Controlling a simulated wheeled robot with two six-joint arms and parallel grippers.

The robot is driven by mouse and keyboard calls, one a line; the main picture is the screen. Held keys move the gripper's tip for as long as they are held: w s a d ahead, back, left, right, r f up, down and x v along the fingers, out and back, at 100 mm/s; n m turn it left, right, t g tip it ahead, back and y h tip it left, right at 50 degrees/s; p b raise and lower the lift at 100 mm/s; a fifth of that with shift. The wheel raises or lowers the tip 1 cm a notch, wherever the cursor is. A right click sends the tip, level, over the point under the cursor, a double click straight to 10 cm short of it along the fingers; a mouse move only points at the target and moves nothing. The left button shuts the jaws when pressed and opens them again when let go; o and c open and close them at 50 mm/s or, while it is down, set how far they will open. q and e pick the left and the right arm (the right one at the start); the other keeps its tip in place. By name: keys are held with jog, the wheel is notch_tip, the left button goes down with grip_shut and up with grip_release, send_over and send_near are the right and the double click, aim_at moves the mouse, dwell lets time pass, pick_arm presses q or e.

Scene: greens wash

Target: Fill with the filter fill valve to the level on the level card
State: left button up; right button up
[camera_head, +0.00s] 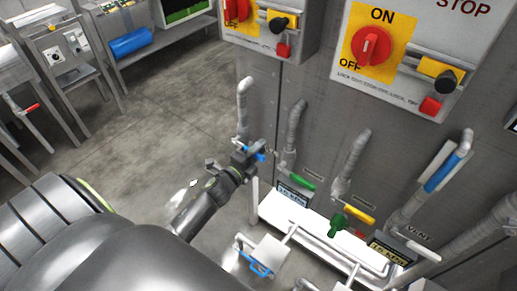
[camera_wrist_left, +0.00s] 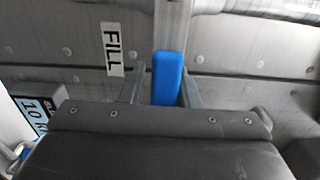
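My left gripper (camera_head: 257,152) is at a blue valve handle (camera_head: 250,153) on the pipe at the left of the wall row. In the left wrist view the blue handle (camera_wrist_left: 167,78) stands between my two fingers (camera_wrist_left: 164,88). A narrow gap shows on its left side, so the fingers look open around it. A FILL label (camera_wrist_left: 112,50) is on the metal panel left of the handle. A blue-edged card (camera_wrist_left: 32,110), partly cut off, reads about "10 K". No level card is identifiable. My right gripper is not in view.
Other pipes carry a green lever (camera_head: 303,183), a yellow lever (camera_head: 359,215) and a white lever (camera_head: 423,251) near a VENT label. Below is a white trough (camera_head: 268,208). Switch boxes (camera_head: 405,50) hang above. The floor (camera_head: 165,110) at left is clear.

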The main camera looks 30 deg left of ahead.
pick_arm(q)
jog(key=shift+o, duration=1.2)
jog(key=s+a+b, duration=0.1)
jog(key=s+b, duration=1.4)
jog(key=s, duration=0.2)
jog(key=shift+s+a, duration=0.15)
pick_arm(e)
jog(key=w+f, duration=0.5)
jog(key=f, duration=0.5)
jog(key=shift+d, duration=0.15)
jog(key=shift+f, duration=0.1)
